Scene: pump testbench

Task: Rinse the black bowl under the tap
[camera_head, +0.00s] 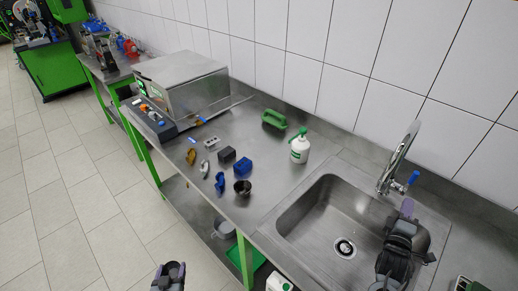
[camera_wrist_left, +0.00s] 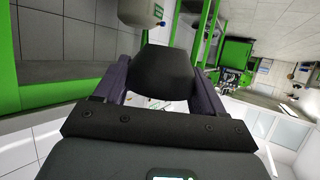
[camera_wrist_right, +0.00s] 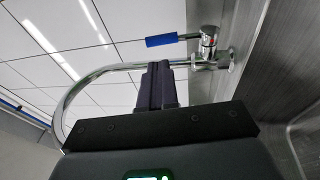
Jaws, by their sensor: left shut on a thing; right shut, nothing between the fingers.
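My left gripper (camera_head: 170,270) is at the bottom of the head view, in front of the bench and away from the sink. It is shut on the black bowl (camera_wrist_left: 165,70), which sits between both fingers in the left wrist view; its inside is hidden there. My right gripper (camera_head: 406,207) is shut and empty over the right part of the sink (camera_head: 315,215), just below the tap's blue lever (camera_head: 413,178). The chrome tap (camera_head: 395,160) stands behind the sink, its spout arching up. In the right wrist view the closed fingers (camera_wrist_right: 157,85) are close to the tap (camera_wrist_right: 208,45). No water is visible.
A dark cup (camera_head: 242,187), blue parts (camera_head: 242,166), a white spray bottle (camera_head: 299,147) and a green-handled thing (camera_head: 274,119) stand on the bench left of the sink. A metal box (camera_head: 185,85) stands further back. The sink basin looks empty.

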